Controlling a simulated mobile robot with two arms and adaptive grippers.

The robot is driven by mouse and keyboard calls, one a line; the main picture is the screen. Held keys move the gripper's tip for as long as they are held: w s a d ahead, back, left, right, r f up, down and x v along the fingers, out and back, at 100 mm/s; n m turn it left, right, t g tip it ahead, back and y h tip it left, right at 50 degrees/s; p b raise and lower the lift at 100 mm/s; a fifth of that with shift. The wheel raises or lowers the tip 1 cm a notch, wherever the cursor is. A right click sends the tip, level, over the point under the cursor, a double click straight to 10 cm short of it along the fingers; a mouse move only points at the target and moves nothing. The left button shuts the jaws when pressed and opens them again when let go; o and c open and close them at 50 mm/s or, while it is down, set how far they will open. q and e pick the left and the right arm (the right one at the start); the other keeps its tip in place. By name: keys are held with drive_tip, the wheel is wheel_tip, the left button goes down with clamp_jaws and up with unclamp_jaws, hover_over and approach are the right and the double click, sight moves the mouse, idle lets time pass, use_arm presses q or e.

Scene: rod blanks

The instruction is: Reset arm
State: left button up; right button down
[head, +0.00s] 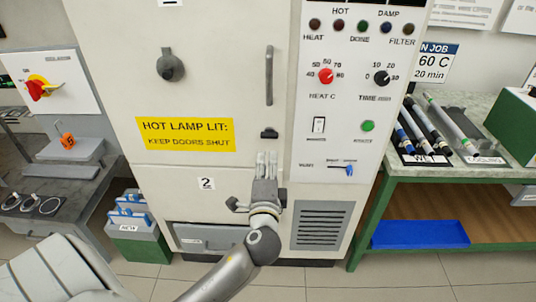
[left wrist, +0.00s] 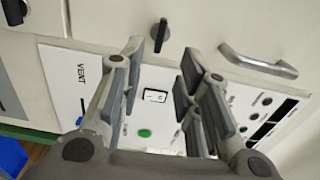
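My left gripper (head: 266,158) is raised in front of the white cabinet's door (head: 225,60), just below a small black latch (head: 269,133). In the left wrist view my left gripper (left wrist: 163,52) has its fingers apart with nothing between them. Behind the fingers that view shows the control panel with a rocker switch (left wrist: 155,96) and a green button (left wrist: 144,133). My right gripper is in neither view.
The cabinet door has a vertical handle (head: 269,75). At right, a green-framed bench (head: 400,178) holds several rods and a blue tray (head: 420,234). At left stand a grey table (head: 75,205) and a bin marked NEW (head: 138,245). Floor is clear before the cabinet.

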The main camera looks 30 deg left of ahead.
use_arm(q)
drive_tip(key=shift+s+d, duration=0.2)
drive_tip(key=shift+s, duration=0.15)
idle(0.3)
wheel_tip(320, 180, down, 23)
drive_tip(key=d+g+h, duration=0.3)
drive_tip(key=g+h, duration=0.1)
drive_tip(key=s+d+f+n+g+h, duration=0.1)
drive_tip(key=s+f+g, duration=0.1)
drive_tip(key=s+f, duration=0.5)
drive_tip(key=s+d+f+g+h, duration=0.1)
drive_tip(key=s+f+h, duration=0.1)
drive_tip(key=f, duration=0.8)
drive_tip(key=s+d+f+n+g+h, duration=0.1)
drive_tip(key=s+f+n+g, duration=0.1)
drive_tip(key=s+f, duration=0.4)
drive_tip(key=s+d+f+n+g, duration=0.1)
drive_tip(key=s+f, duration=0.6)
drive_tip(key=s, duration=0.9)
drive_tip(key=s+d+f+n+g+h, duration=0.1)
drive_tip(key=s+f+n+g, duration=0.3)
drive_tip(key=s+f, duration=0.3)
drive_tip(key=s+n, duration=0.1)
drive_tip(key=s, duration=0.3)
drive_tip(key=shift+s+f+h, duration=0.2)
drive_tip(key=shift+s+h, duration=0.1)
drive_tip(key=shift+s, duration=0.05)
